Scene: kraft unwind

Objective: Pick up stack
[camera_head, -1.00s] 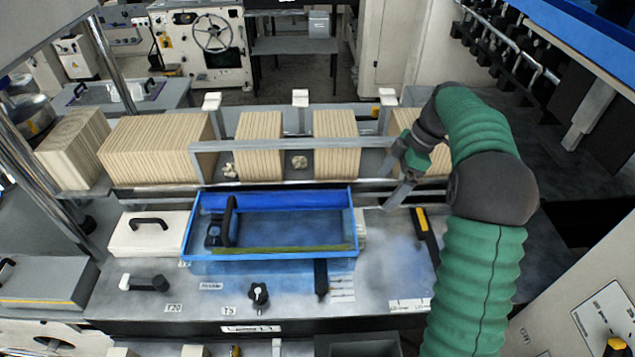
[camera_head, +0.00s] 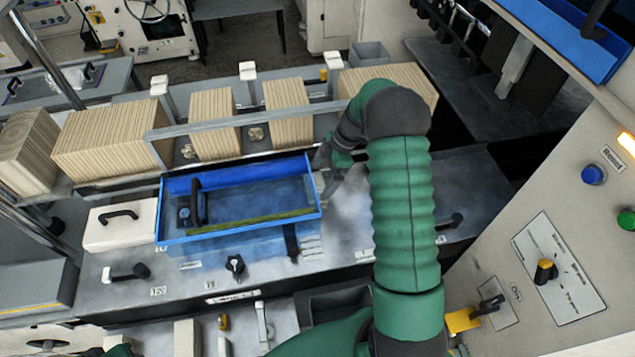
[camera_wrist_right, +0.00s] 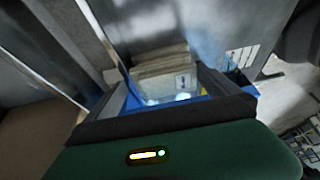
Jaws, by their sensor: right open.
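Several pale tan stacks of thin sheets stand in the rail rack behind the blue tray: a wide left stack (camera_head: 112,140), two narrower middle stacks (camera_head: 214,122) (camera_head: 288,112) and a right stack (camera_head: 388,80), partly hidden by my right arm. My right gripper (camera_head: 324,186) is low beside the tray's right end, partly hidden by its own arm. In the right wrist view, the open gripper (camera_wrist_right: 160,82) has a small tan layered stack (camera_wrist_right: 163,62) with a pale, labelled front just beyond and between its fingers. I cannot tell whether they touch. My left gripper is not in view.
The blue tray (camera_head: 240,232) stands on the grey bench, with a black handle inside. A white lidded box (camera_head: 115,228) is left of it. A control panel (camera_head: 560,270) rises at right. Metal rails (camera_head: 240,118) run along the rack front.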

